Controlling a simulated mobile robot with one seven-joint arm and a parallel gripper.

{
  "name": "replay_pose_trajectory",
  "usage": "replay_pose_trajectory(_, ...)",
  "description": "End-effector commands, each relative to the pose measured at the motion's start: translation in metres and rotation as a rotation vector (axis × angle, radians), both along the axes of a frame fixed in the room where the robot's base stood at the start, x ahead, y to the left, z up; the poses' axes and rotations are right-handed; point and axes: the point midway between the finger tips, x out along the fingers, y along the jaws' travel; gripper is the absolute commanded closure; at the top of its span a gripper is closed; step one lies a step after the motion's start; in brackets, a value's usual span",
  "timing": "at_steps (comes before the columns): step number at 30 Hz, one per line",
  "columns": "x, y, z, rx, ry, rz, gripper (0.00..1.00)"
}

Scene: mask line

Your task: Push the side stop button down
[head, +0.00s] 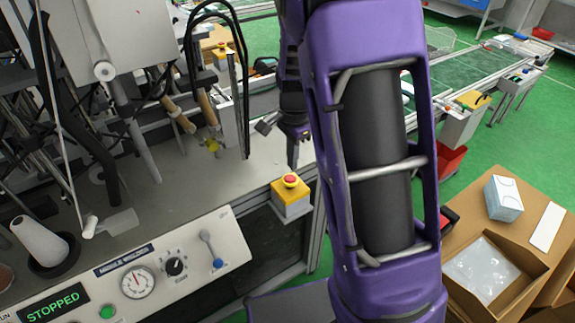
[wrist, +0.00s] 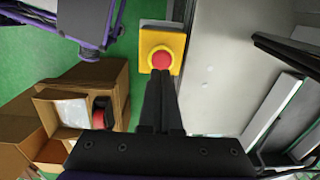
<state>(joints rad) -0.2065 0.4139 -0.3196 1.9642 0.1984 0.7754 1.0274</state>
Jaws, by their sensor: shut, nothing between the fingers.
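The side stop button (head: 291,180) is a red round knob on a yellow box (head: 291,198), fixed at the right end of the grey machine bench. It also shows in the wrist view, the red button (wrist: 161,60) on its yellow plate (wrist: 162,41). My gripper (head: 292,168) is shut and empty, with its fingers pointing down just above the button in the head view. In the wrist view the fingertips (wrist: 160,74) reach the lower edge of the button. I cannot tell whether they touch it.
The control panel (head: 165,265) with a gauge, knob, lever and a green "STOPPED" display (head: 53,302) is at the front left. A white cone spool (head: 38,240) stands on the bench. Cardboard boxes (head: 525,222) are at the right. The bench top near the button is clear.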

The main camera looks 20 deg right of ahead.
Motion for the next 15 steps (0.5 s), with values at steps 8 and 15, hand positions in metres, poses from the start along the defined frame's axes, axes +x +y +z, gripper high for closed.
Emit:
replay_pose_trajectory(8, 0.002, 0.0, 0.068, 0.001, -0.009, 0.0, 1.0)
replay_pose_trajectory(15, 0.002, 0.0, 0.096, 0.0, -0.006, 0.001, 1.0)
